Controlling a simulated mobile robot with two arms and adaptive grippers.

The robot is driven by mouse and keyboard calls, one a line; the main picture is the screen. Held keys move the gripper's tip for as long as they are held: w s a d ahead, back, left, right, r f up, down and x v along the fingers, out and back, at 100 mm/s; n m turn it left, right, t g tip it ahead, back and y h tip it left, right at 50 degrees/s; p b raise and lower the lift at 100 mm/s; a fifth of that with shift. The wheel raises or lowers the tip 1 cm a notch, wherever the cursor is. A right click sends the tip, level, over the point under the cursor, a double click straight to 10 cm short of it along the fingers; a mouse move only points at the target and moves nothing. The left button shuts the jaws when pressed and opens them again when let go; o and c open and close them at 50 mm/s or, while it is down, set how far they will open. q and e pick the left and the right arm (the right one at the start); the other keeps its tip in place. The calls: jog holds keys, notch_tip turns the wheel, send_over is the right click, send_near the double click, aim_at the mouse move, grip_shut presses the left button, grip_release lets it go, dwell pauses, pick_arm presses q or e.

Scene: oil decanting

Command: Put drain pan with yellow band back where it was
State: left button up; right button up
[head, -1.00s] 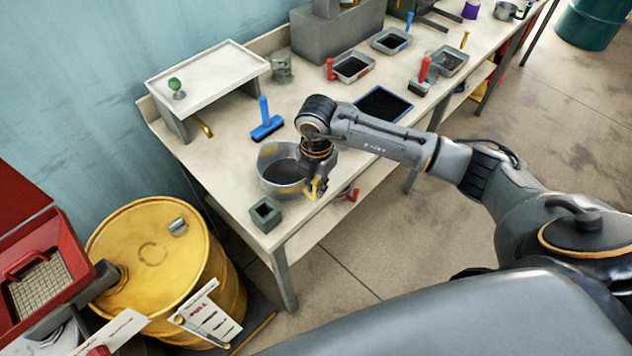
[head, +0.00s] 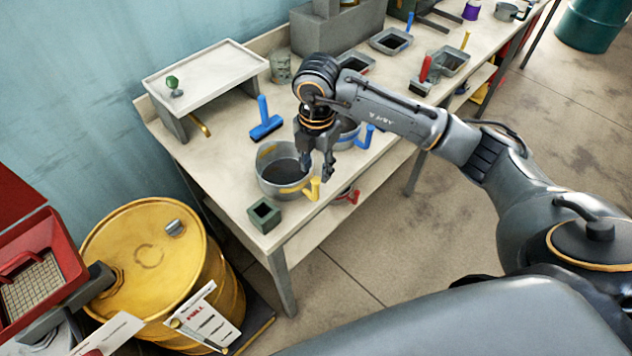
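The grey drain pan with the yellow band (head: 268,184) stands on the near left end of the workbench, its yellow handle (head: 314,189) pointing right. My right gripper (head: 317,173) points down by the pan's right side, near the handle. Its fingers are apart with nothing seen between them. It appears clear of the handle, though the exact gap is hard to judge. A similar pan with a blue handle (head: 366,136) stands behind, partly hidden by my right gripper and arm. My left gripper is out of view.
A small green square block (head: 264,214) sits just in front of the pan. A blue squeegee-like tool (head: 266,124) and a white raised stand (head: 207,75) are behind it. A yellow drum (head: 150,260) stands on the floor at left.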

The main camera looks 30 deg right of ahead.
jog(key=shift+r+b, duration=0.45)
jog(key=shift+r, duration=2.05)
